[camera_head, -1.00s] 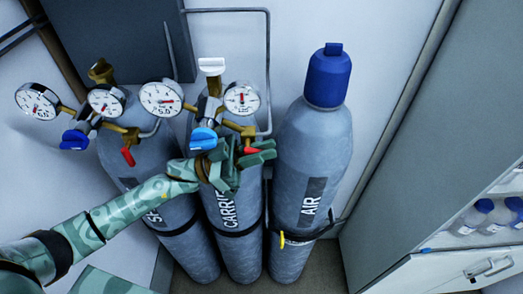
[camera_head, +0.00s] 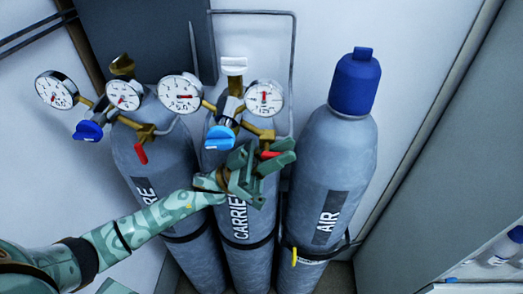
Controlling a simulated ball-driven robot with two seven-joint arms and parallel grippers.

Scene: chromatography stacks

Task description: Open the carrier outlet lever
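The carrier cylinder (camera_head: 240,200) stands upright in the middle, its label partly covered by my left arm. Its regulator has two dials, a blue knob (camera_head: 219,138) and a brass outlet fitting. The red outlet lever (camera_head: 270,155) shows as a short piece pointing sideways to the right below the right dial. My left gripper (camera_head: 264,158), green-patterned, is at this lever, with finger parts beside, above and below the red piece. Much of the lever is hidden, and I cannot tell whether the fingers are shut on it. My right gripper is not in view.
A left cylinder (camera_head: 165,185) has its own regulator and a red lever (camera_head: 140,153) hanging down. The air cylinder (camera_head: 335,165) with a blue cap stands close on the right. A grey cabinet (camera_head: 450,150) fills the right side. A wall pipe runs behind.

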